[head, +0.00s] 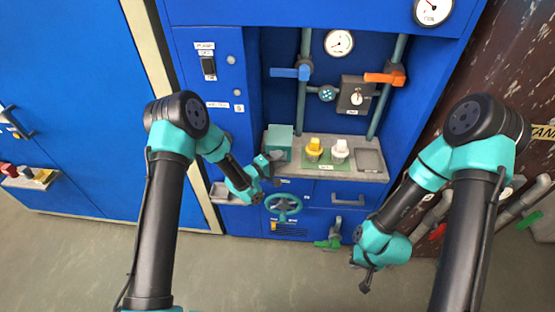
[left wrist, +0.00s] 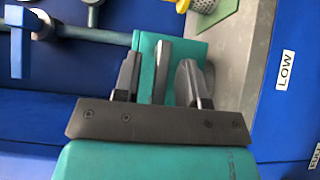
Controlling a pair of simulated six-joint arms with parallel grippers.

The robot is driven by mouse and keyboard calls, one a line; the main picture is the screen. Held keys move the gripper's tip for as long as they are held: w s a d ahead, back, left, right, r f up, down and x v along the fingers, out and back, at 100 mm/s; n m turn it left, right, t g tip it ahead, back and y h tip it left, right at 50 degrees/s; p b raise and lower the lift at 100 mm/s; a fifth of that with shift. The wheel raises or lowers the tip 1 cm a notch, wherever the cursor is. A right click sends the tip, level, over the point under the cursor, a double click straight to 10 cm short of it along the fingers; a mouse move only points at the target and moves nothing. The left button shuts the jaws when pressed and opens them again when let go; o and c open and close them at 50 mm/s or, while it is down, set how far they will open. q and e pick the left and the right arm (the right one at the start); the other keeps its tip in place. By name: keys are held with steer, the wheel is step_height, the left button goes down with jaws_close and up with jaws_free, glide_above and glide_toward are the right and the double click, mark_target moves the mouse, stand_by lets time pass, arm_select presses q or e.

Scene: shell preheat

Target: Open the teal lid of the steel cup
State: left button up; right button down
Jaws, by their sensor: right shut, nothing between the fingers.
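A teal box-like lid (head: 279,137) sits at the left end of the grey shelf in the head view. The steel cup itself is not clearly visible. My left gripper (head: 274,161) is in front of the lid's lower left part. In the left wrist view, the teal lid (left wrist: 202,48) is just beyond my left gripper (left wrist: 158,84). Its two dark fingers are apart, and an upright bar (left wrist: 161,65) shows between them with gaps on both sides. Whether the bar belongs to the lid is hard to tell. My right gripper (head: 366,286) is shut and empty, low on the right, far from the lid.
The grey shelf (head: 372,175) also bears a yellow-topped item (head: 314,146) and a white-topped item (head: 340,148) on a green mat. Pipes with a blue handle (head: 290,73) and an orange handle (head: 384,78) are above. A teal handwheel (head: 283,206) is below the shelf.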

arm_select(q)
jaws_close()
steer(key=shift+r, duration=0.1)
stand_by(0.4)
